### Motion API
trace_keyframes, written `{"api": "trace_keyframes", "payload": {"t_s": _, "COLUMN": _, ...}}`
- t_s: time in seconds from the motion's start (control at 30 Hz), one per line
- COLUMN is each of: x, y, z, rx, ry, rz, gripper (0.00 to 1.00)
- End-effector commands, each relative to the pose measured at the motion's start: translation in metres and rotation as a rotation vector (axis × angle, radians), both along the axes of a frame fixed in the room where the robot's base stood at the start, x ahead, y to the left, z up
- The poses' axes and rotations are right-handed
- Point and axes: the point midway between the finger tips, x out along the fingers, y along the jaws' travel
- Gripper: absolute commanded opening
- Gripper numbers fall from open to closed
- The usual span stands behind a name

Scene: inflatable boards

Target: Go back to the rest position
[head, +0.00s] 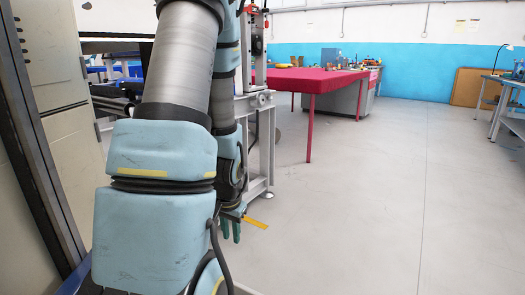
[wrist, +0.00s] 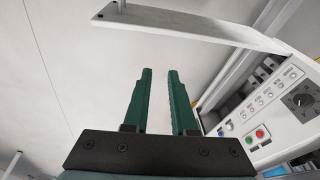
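My arm fills the left half of the head view, its light blue and grey links hanging down in front of the camera. My gripper (head: 231,232) shows only in part below the arm, its green fingers pointing at the floor. In the wrist view my gripper (wrist: 159,78) has two green fingers standing apart with a clear gap between them. Nothing is held; pale floor shows between the fingers.
A control panel (wrist: 262,112) with knobs and buttons is close to the right of the fingers, under a white bar (wrist: 185,27). A red table (head: 310,80) stands behind. The floor (head: 360,200) to the right is clear. A cabinet (head: 55,110) is close left.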

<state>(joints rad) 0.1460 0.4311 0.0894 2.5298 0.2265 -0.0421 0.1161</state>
Motion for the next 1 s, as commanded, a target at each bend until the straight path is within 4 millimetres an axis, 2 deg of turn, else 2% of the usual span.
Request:
{"api": "trace_keyframes", "payload": {"t_s": 0.03, "x": -0.003, "y": -0.001, "z": 0.020, "rx": -0.008, "ry": -0.003, "rz": 0.045, "gripper": 0.25}}
{"api": "trace_keyframes", "payload": {"t_s": 0.2, "x": -0.022, "y": -0.006, "z": 0.063, "rx": -0.036, "ry": 0.031, "rz": 0.170, "gripper": 0.25}}
{"api": "trace_keyframes", "payload": {"t_s": 0.5, "x": -0.058, "y": -0.017, "z": 0.116, "rx": -0.091, "ry": 0.083, "rz": 0.313, "gripper": 0.25}}
{"api": "trace_keyframes", "payload": {"t_s": 0.53, "x": -0.057, "y": -0.017, "z": 0.128, "rx": -0.088, "ry": 0.086, "rz": 0.309, "gripper": 0.25}}
{"api": "trace_keyframes", "payload": {"t_s": 0.87, "x": -0.056, "y": -0.016, "z": 0.197, "rx": -0.086, "ry": 0.087, "rz": 0.306, "gripper": 0.25}}
{"api": "trace_keyframes", "payload": {"t_s": 1.0, "x": -0.056, "y": -0.016, "z": 0.240, "rx": -0.086, "ry": 0.087, "rz": 0.306, "gripper": 0.25}}
